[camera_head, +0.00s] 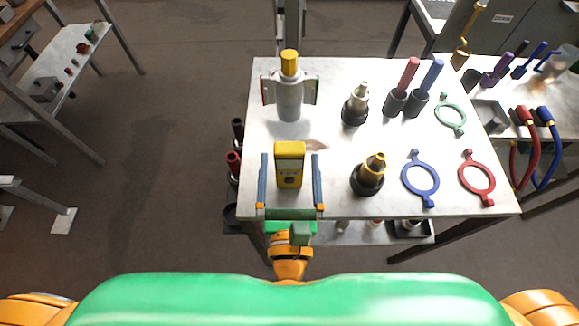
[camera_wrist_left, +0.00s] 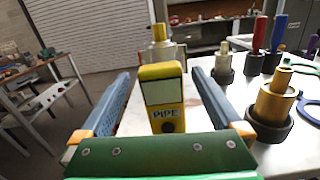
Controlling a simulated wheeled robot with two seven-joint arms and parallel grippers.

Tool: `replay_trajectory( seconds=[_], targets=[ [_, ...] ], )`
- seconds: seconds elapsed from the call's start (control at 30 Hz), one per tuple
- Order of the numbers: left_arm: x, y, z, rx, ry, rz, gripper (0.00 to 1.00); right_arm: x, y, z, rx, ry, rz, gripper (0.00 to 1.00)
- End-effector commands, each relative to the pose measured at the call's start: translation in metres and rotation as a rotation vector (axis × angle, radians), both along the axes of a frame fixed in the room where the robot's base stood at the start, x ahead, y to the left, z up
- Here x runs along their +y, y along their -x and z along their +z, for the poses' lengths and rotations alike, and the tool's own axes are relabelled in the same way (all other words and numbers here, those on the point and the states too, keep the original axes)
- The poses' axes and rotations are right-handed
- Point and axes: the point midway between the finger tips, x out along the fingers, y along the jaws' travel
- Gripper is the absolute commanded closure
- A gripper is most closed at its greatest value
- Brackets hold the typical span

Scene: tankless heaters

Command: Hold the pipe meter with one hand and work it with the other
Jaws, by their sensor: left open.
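The pipe meter (camera_head: 289,165) is a yellow upright box with a pale screen and a dark round knob, standing near the front left of the table. In the left wrist view the pipe meter (camera_wrist_left: 163,98) shows the word "PIPE" under its screen. My left gripper (camera_head: 290,160) is open, with one blue finger on each side of the meter and a gap on both sides. In the left wrist view my left gripper (camera_wrist_left: 165,80) has its fingers apart around the meter. My right gripper is not in view.
The grey table (camera_head: 330,150) also bears a grey cylinder with a yellow cap (camera_head: 289,95) behind the meter. A brass fitting (camera_head: 368,175) stands to the right. Blue (camera_head: 420,180), red (camera_head: 477,178) and green (camera_head: 450,114) rings lie farther right.

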Motion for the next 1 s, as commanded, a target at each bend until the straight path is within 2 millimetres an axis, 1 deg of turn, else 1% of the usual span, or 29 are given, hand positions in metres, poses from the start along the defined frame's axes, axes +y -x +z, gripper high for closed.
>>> replay_trajectory(
  seconds=[0.07, 0.17, 0.3, 0.4, 0.53, 0.73, 0.77, 0.8, 0.87, 0.9, 0.97, 1.0],
  targets=[
    [0.001, 0.0, -0.007, 0.033, 0.049, -0.005, 0.0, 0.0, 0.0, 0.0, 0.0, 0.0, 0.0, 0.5],
    [0.0, -0.017, -0.007, 0.036, 0.063, -0.005, 0.0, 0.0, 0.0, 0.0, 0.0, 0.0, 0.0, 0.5],
    [0.001, -0.045, -0.007, 0.035, 0.06, -0.005, 0.0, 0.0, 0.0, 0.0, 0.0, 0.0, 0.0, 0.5],
    [0.0, -0.059, -0.008, 0.035, 0.058, -0.007, 0.0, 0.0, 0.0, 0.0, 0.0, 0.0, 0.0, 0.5],
    [0.001, -0.066, -0.008, 0.036, 0.058, -0.006, 0.0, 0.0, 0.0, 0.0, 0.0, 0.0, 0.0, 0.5],
    [0.001, -0.067, -0.008, 0.036, 0.058, -0.007, 0.0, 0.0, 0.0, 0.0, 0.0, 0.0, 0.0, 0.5],
    [0.001, -0.067, -0.008, 0.036, 0.058, -0.007, 0.08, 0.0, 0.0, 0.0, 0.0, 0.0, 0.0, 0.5],
    [0.001, -0.067, -0.008, 0.036, 0.057, -0.007, 0.19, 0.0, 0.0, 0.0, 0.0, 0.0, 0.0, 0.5],
    [0.001, -0.067, -0.008, 0.036, 0.057, -0.007, 0.35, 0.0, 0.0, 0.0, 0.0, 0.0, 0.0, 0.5],
    [0.001, -0.067, -0.008, 0.036, 0.057, -0.007, 0.46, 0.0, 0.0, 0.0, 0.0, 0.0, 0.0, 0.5],
    [0.001, -0.067, -0.008, 0.036, 0.057, -0.007, 0.62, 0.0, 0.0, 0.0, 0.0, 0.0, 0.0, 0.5],
    [0.001, -0.067, -0.008, 0.036, 0.057, -0.007, 0.73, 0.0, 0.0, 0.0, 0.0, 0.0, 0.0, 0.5]
  ],
)
